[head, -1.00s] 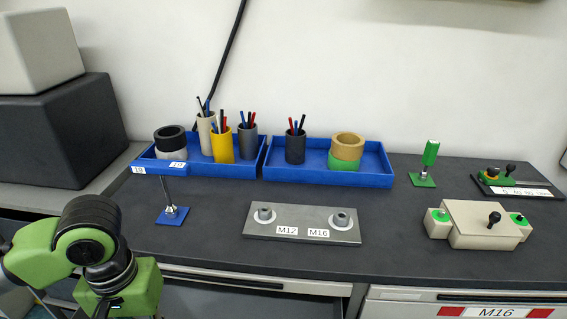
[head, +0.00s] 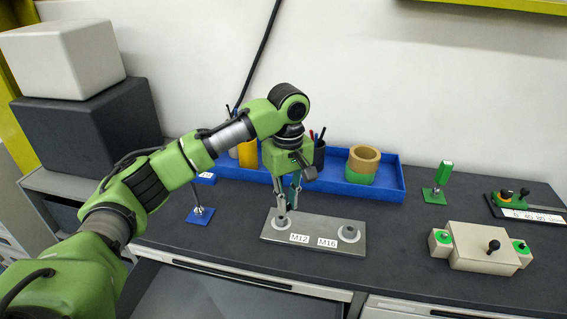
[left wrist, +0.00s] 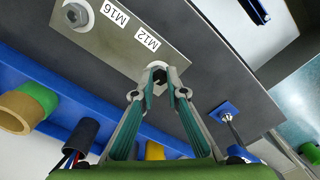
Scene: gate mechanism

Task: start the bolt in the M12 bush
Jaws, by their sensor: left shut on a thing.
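In the left wrist view the fingertips (left wrist: 159,93) close around a small dark piece (left wrist: 158,87), apparently the bolt, in line with the M12 bush. The fingers hide most of it, and I cannot tell whether its end is inside the bush. My right gripper is not in view.
A blue stand with an upright rod (head: 200,214) is left of the plate. Blue trays (head: 377,189) with cups and rings lie behind. A green-handled piece (head: 440,182) and a beige box (head: 482,247) stand to the right. Bare bench separates plate and box.

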